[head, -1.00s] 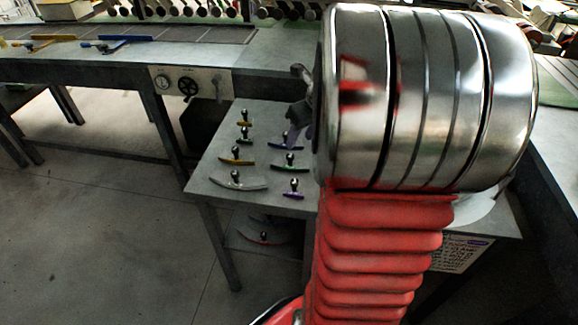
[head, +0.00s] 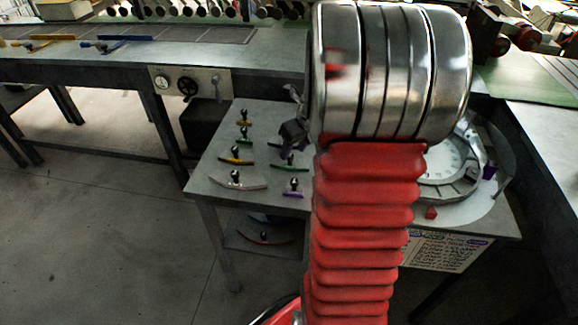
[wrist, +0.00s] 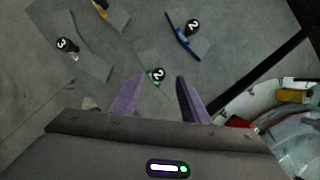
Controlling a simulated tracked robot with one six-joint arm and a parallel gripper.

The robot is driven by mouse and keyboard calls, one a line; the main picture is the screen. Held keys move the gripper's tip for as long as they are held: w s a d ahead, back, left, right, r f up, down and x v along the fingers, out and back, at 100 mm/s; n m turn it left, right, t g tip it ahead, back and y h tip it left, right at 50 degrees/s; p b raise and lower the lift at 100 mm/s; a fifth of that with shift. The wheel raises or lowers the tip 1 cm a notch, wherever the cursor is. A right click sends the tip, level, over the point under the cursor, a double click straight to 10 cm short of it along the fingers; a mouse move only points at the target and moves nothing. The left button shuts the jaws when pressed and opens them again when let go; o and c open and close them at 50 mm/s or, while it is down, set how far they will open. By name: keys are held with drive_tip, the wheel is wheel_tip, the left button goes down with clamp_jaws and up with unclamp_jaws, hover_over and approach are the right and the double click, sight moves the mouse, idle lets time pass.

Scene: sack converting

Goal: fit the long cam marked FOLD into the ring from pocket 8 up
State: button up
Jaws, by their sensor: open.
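My gripper (wrist: 159,84) is open and empty in the wrist view, its purple fingers pointing at the cam table. A small green cam (wrist: 153,82) with a black knob marked 2 lies between and beyond the fingertips, apart from them. A blue cam (wrist: 184,42), also marked 2, lies further off. A pale cam (wrist: 75,56) marked 3 lies at left. In the head view a long pale cam (head: 240,185) lies near the table's front. I cannot read FOLD on any cam. The ring (head: 445,185) stands right of my arm, partly hidden; its pocket numbers are too small to read.
The cam table (head: 215,172) also bears a purple cam (head: 293,194) and a yellow cam (head: 235,161). A small red block (head: 431,213) sits in front of the ring. A printed card (head: 445,250) hangs on the table front. A long bench (head: 270,62) runs behind.

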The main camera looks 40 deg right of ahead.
sight(290, 161)
drive_tip(key=shift+x, duration=2.35)
drive_tip(key=shift+w+r, duration=0.1)
drive_tip(key=shift+w, duration=0.05)
clamp_jaws()
